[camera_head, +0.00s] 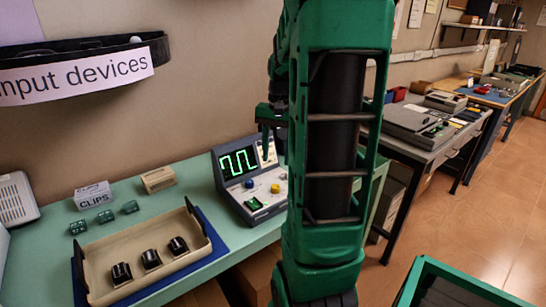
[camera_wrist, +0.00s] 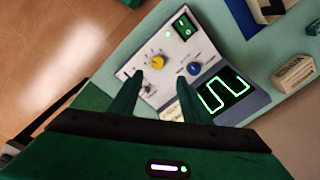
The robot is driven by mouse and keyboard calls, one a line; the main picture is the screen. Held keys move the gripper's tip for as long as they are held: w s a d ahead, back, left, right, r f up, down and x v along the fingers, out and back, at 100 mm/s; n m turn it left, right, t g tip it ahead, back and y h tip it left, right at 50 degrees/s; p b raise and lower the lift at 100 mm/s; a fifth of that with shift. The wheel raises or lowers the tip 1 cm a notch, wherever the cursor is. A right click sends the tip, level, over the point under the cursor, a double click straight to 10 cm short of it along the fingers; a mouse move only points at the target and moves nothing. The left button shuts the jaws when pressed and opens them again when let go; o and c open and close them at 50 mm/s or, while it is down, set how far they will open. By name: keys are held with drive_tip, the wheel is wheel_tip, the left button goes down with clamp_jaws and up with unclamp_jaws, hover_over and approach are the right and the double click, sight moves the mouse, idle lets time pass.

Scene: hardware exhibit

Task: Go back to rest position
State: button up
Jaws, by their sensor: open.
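My gripper (camera_wrist: 157,97) is open and empty in the wrist view, its two green fingers apart over the lower part of an instrument panel. In the head view my gripper (camera_head: 268,140) shows partly beside my green arm, which hides much of the middle. The instrument (camera_head: 252,185) has a screen with a lit green square wave, a blue knob, a yellow knob and a green-lit switch. In the wrist view the yellow knob (camera_wrist: 158,62), blue knob (camera_wrist: 194,68) and green switch (camera_wrist: 182,26) show clear of the fingers. I cannot tell whether the fingertips touch the panel.
A beige tray (camera_head: 110,258) with three black items stands on a blue mat on the green bench. Behind it are small green clips, a white CLIPS box (camera_head: 93,195) and a tan box (camera_head: 158,179). Other benches line the right wall, with open floor (camera_head: 485,185) beside them.

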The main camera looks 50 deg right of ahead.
idle(0.3)
drive_tip(key=s+a+f+n, duration=0.2)
drive_tip(key=s+a+n, duration=0.4)
drive_tip(key=s+a, duration=0.8)
drive_tip(key=a, duration=0.3)
drive_tip(key=shift+s+a+f+g, duration=0.15)
drive_tip(key=shift+s+a+g, duration=0.05)
drive_tip(key=shift+s+g, duration=0.2)
drive_tip(key=shift+w, duration=0.15)
drive_tip(key=shift+w+f, duration=0.25)
drive_tip(key=shift+w, duration=0.25)
